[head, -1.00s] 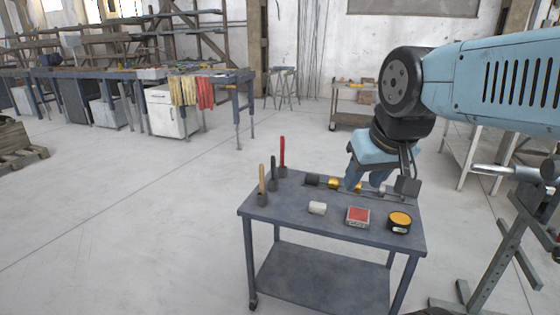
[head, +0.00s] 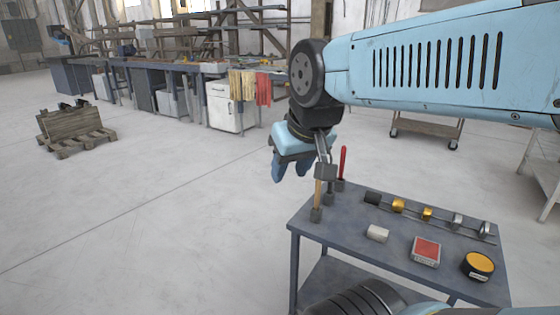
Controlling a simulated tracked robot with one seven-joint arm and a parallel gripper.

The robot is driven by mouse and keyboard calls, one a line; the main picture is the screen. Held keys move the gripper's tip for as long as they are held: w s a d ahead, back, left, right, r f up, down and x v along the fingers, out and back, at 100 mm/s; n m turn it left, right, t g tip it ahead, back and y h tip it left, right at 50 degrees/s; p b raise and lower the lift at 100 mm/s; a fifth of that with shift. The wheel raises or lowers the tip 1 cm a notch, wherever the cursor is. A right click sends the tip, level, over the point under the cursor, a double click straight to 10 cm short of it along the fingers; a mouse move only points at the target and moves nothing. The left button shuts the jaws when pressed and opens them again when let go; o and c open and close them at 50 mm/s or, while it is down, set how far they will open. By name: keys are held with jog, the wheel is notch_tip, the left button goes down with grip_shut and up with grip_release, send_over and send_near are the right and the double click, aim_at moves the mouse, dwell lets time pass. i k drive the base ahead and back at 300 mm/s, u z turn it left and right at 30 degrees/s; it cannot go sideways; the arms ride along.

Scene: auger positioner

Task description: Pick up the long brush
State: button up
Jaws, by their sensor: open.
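Three upright handles stand in dark holders at the left end of the blue-grey cart (head: 350,233): a wooden handle (head: 318,196), a dark handle (head: 331,187) and a red handle (head: 343,163). I cannot tell which one is the long brush, as no bristles show. My gripper (head: 291,176) is open, its light blue fingers pointing down, up and to the left of the wooden handle in the picture. It appears empty. A grey part of my wrist covers the upper part of the dark handle.
A row with a black cylinder (head: 372,198), gold rings (head: 398,205) and metal rings (head: 457,220) lies along the cart's back. A white cylinder (head: 378,233), red-topped box (head: 426,251) and yellow-topped tin (head: 478,265) lie in front.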

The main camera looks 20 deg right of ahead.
aim_at(344, 149)
jog(key=u, duration=0.1)
jog(key=i, duration=1.15)
jog(key=z, duration=0.3)
